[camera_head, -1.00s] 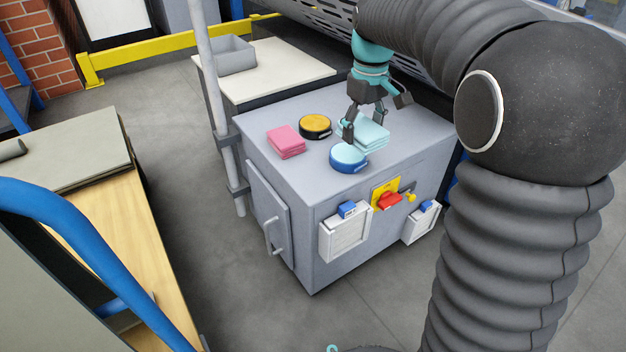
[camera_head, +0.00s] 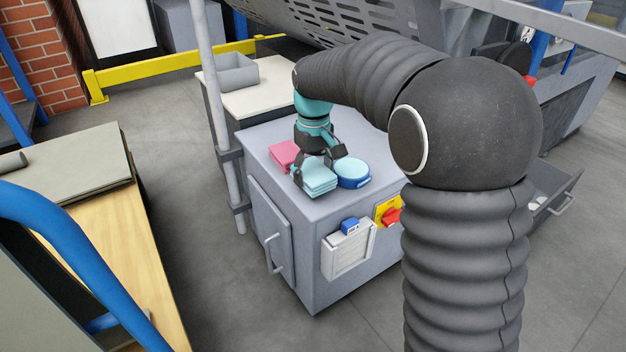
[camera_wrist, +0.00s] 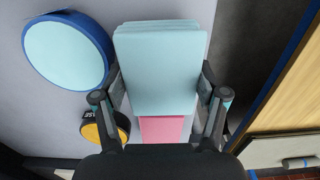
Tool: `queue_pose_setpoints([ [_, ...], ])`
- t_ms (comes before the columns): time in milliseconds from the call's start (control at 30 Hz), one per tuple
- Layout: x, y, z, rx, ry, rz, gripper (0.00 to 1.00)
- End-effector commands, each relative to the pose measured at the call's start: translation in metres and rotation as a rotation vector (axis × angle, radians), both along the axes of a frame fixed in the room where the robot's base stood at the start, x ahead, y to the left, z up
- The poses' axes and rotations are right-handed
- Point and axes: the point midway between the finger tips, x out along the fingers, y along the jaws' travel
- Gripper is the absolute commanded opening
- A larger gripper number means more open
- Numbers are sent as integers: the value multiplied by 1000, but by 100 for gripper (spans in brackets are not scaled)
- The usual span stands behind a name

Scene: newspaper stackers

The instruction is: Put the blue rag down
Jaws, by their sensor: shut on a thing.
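The blue rag (camera_head: 319,178) is a light blue folded stack near the front left corner of the grey cabinet top (camera_head: 258,133). My gripper (camera_head: 316,166) points down with a finger on either side and is shut on the rag. In the wrist view the rag (camera_wrist: 160,65) lies between the fingers of my gripper (camera_wrist: 161,88). I cannot tell whether its underside touches the cabinet top or hangs just above it. A pink rag (camera_head: 284,153) lies behind it, partly covered by the blue rag in the wrist view (camera_wrist: 162,130).
A round blue tin (camera_head: 353,174) stands right of the blue rag. A yellow and black tin (camera_wrist: 105,128) shows in the wrist view; my gripper hides it in the head view. A pale table with a grey bin (camera_head: 237,75) stands behind. A white post (camera_head: 207,60) rises at the cabinet's left.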

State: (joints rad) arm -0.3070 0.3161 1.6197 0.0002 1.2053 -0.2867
Motion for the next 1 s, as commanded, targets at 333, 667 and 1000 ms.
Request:
queue_pose_setpoints([
  [333, 0, 0, -20, 1, -1, 1, 44],
  [667, 0, 0, -23, 0, 0, 1, 83],
  [1000, 0, 0, -17, 1, -1, 0, 83],
])
